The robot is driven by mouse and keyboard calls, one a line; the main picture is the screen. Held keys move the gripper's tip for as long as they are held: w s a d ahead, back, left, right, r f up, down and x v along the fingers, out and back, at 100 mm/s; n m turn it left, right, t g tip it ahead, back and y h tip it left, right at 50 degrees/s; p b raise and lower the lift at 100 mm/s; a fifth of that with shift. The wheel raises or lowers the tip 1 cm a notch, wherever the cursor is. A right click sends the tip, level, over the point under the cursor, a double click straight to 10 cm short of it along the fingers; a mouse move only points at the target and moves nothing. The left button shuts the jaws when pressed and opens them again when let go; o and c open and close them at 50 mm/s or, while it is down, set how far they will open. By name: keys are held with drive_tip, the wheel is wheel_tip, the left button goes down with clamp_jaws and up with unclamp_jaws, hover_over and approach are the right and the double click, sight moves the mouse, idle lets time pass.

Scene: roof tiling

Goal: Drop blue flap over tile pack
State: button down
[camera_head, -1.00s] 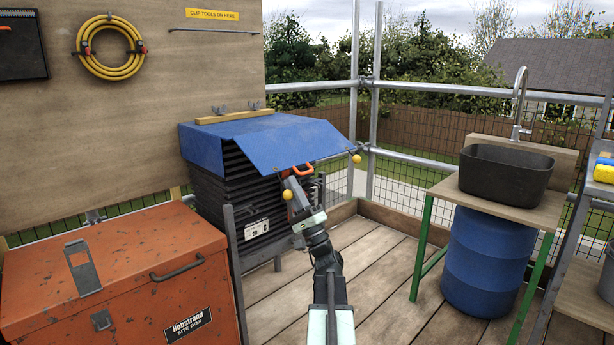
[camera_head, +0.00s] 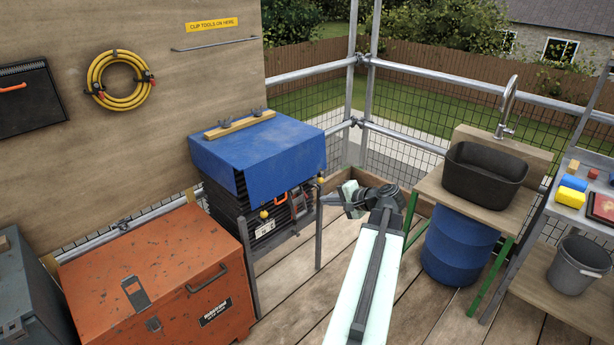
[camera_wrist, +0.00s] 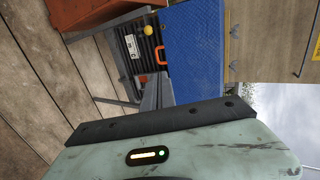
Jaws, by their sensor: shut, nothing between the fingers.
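The blue flap (camera_head: 286,172) hangs down from the blue cover (camera_head: 250,138) over the upper front of the tile pack (camera_head: 228,205). It has an orange handle (camera_head: 280,198) at its lower edge, and a yellow ball (camera_head: 264,213) shows near the near corner. The dark stacked tiles show below and beside the flap. My gripper (camera_head: 302,202) is shut and empty, just in front of the flap's lower edge. In the wrist view the flap (camera_wrist: 195,45), the handle (camera_wrist: 160,56) and my shut fingers (camera_wrist: 155,95) show; the fingers look apart from the handle.
An orange site box (camera_head: 160,270) stands left of the pack. Grey posts (camera_head: 319,225) flank the pack's front. A sink bench with a black basin (camera_head: 484,176) and blue barrel (camera_head: 458,245) stands to the right. The plank floor between is clear.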

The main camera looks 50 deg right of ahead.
drive_tip(key=w+d+f+g+b, duration=0.1)
drive_tip(key=w+d+f+b, duration=0.1)
drive_tip(key=w+f+b, duration=0.5)
drive_tip(key=w, duration=0.2)
drive_tip(key=shift+w+d+f+m, duration=0.2)
drive_tip(key=shift+w+f+m, duration=0.1)
drive_tip(key=shift+w, duration=0.1)
